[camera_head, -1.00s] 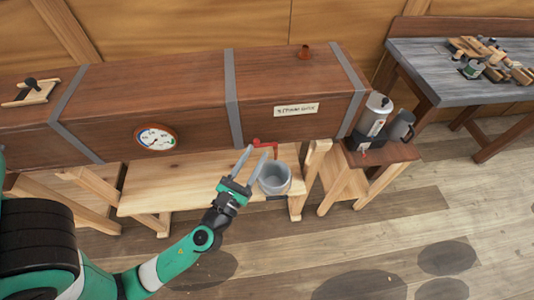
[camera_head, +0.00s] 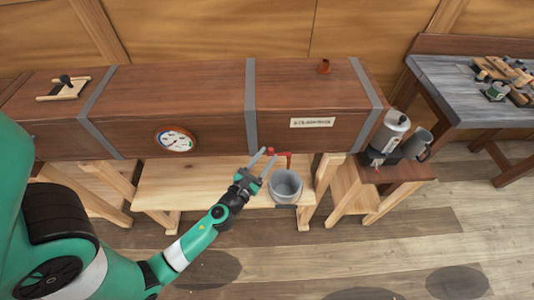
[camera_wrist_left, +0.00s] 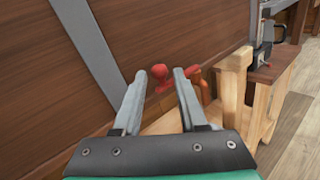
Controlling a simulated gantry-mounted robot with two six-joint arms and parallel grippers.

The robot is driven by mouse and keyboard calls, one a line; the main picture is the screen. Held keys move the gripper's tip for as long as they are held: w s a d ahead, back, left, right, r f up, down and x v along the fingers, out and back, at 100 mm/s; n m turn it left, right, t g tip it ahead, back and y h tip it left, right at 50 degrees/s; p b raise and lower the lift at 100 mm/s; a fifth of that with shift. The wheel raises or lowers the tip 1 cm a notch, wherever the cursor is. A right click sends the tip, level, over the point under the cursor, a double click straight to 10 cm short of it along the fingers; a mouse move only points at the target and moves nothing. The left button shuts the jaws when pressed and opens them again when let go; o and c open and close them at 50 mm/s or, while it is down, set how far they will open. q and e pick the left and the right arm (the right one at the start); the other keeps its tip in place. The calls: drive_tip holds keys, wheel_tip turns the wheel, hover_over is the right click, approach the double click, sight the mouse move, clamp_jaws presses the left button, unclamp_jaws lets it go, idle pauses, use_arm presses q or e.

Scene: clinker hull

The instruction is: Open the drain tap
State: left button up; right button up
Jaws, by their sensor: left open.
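The red drain tap (camera_head: 280,153) is on the lower front of the long wooden steam box (camera_head: 215,95), above a grey bucket (camera_head: 286,184). In the left wrist view the red tap handle (camera_wrist_left: 160,73) shows between my finger tips, a little beyond them. My left gripper (camera_head: 267,164) is open and empty, with its fingers pointing up toward the tap and just left of it. It also shows in the left wrist view (camera_wrist_left: 165,78). I cannot tell whether the fingers touch the tap. My right gripper is not in view.
A round dial (camera_head: 175,139) is on the box front, left of the tap. A pale wooden bench (camera_head: 200,185) is below the box. A small wooden stand (camera_head: 405,172) with a metal kettle (camera_head: 390,131) is at the right. Floor in front is clear.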

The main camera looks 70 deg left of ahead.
use_arm(q)
drive_tip(key=shift+w+a, duration=0.3)
drive_tip(key=shift+w, duration=0.05)
clamp_jaws()
idle(1.2)
